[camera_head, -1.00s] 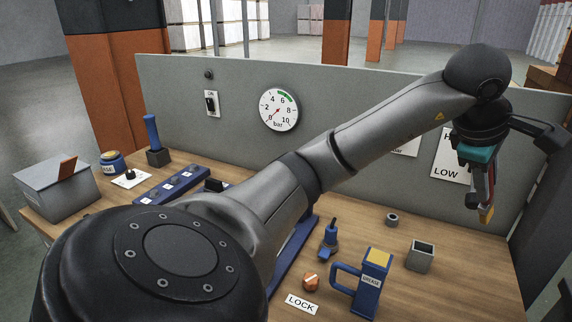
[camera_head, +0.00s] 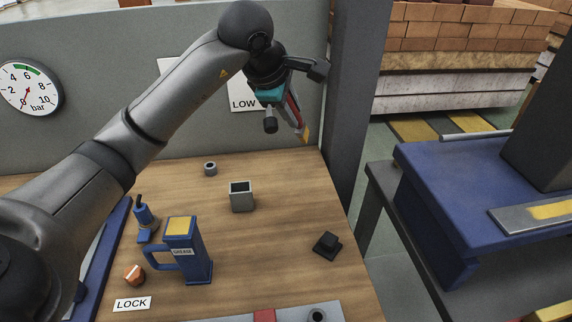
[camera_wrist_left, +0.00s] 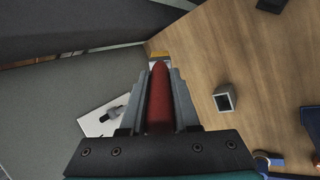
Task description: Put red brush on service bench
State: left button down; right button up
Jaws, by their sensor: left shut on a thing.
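My left gripper (camera_head: 290,108) is shut on the red brush (camera_head: 294,112), which has a red handle and a yellowish tip. The brush hangs tilted, tip down, in the air above the back right corner of the wooden bench (camera_head: 290,180), in front of the grey back panel. In the left wrist view, the red handle (camera_wrist_left: 160,95) lies between the two fingers, with the yellowish tip beyond it. I cannot tell from the pictures which surface is called the service bench. My right gripper is in neither view.
The bench holds a small grey ring (camera_head: 210,169), an open grey box (camera_head: 241,198), a blue grease jug (camera_head: 190,262), an orange knob (camera_head: 134,274) and a black block (camera_head: 326,246). A blue table (camera_head: 440,190) stands to the right. Bare wood lies around the grey box.

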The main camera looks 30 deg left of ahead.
pick_arm(q)
notch_tip(320, 180, down, 14)
jog(key=b, duration=0.2)
jog(key=shift+r, duration=0.15)
jog(key=c, duration=1.1)
grip_release()
jog(key=o, duration=0.5)
jog(key=shift+c, duration=0.2)
